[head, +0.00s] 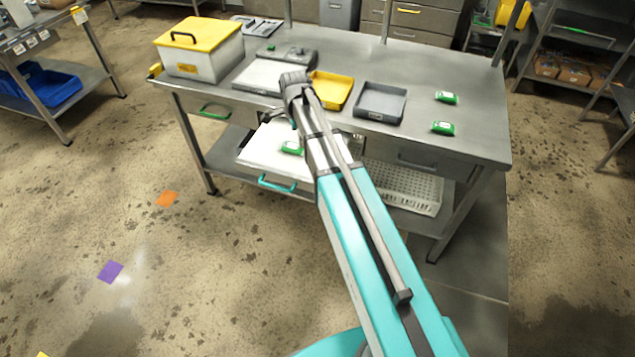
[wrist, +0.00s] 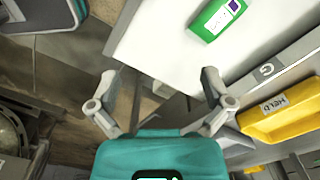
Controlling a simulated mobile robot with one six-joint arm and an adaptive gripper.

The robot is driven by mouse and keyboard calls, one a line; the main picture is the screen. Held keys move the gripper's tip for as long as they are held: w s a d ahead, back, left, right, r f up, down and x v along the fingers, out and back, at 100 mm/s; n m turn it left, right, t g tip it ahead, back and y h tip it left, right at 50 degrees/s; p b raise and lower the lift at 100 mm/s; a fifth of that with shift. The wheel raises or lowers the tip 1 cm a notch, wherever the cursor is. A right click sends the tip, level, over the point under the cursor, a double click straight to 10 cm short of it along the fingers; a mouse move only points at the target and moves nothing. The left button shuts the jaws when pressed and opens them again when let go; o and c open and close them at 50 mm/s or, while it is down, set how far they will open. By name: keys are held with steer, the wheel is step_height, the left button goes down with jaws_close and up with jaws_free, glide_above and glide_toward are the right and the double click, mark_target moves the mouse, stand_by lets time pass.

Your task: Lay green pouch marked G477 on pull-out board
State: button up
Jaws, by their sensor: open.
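The white pull-out board (head: 262,160) is extended from the front of the steel bench, with a teal handle on its front edge. A green pouch (head: 291,148) lies flat on it. The wrist view also shows that pouch (wrist: 218,18) on the white board (wrist: 165,45), at the top; its marking is too small to read. Two more green pouches, a back one (head: 446,97) and a front one (head: 443,128), lie on the bench's right side, markings unreadable. My gripper (wrist: 160,88) is open and empty, apart from the pouch on the board. The arm hides part of the board.
The bench top (head: 475,145) carries a yellow tray (head: 332,103), labelled HELD in the wrist view, a grey tray (head: 380,115), a yellow-lidded box (head: 215,62) and a scale-like device (head: 262,77). A perforated white rack (head: 405,188) sits on the lower shelf.

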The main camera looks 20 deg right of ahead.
steer(key=s+n, duration=1.7)
steer(key=s, duration=0.3)
steer(key=shift+d+n, duration=0.3)
